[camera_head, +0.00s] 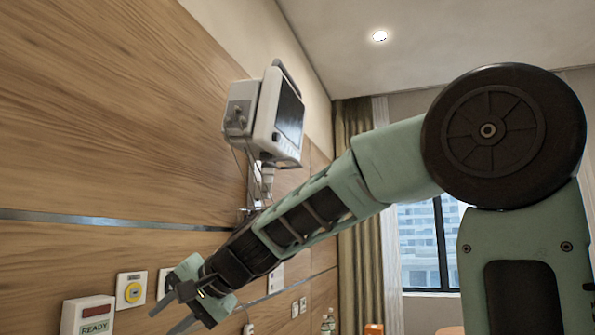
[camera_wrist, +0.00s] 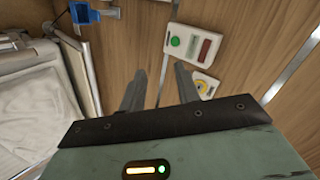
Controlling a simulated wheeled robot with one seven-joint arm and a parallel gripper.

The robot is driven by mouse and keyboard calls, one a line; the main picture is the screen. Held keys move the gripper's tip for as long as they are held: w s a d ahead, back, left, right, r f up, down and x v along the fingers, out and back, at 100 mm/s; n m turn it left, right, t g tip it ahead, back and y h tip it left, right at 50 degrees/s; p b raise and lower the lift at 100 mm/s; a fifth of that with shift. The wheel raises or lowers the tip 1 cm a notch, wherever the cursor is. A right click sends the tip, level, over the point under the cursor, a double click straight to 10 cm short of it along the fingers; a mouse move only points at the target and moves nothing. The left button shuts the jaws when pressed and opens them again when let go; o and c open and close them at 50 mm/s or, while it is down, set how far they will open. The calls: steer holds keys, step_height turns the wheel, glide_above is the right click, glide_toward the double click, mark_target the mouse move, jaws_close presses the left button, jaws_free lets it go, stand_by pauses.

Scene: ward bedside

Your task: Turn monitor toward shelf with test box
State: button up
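The monitor (camera_head: 276,112), a white box with a dark screen, is mounted on the wood-panelled wall in the upper middle of the head view. Its screen faces right, toward the room. My gripper (camera_head: 166,322) is well below and left of it, near the wall, apart from the monitor. In the wrist view my gripper (camera_wrist: 158,88) has its two fingers spread with nothing between them. A white box marked READY (camera_head: 88,316) is at the lower left of the head view; I cannot tell whether it is the test box. No shelf is clearly visible.
A white panel with a green button (camera_wrist: 192,48) is beyond the fingers in the wrist view. White bedding (camera_wrist: 28,115) lies at left.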

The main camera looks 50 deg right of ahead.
steer(key=w+d+r+m+t+h+p, duration=0.1)
steer(key=d+r+m+t+h, duration=0.15)
steer(key=d+r, duration=0.55)
steer(key=w+d+r+m+t+h, duration=0.1)
steer(key=w+d+r+m+t, duration=0.2)
steer(key=d+r, duration=0.45)
steer(key=m+t+h+p, duration=0.2)
steer(key=m+t+h, duration=0.1)
steer(key=m+h, duration=0.55)
glide_toward(298, 162)
steer(key=shift+m+y, duration=0.3)
steer(key=shift+m, duration=0.1)
steer(key=p+x, duration=0.7)
steer(key=x, duration=0.3)
steer(key=shift+w+d+r, duration=0.15)
steer(key=shift+w, duration=0.1)
jaws_close()
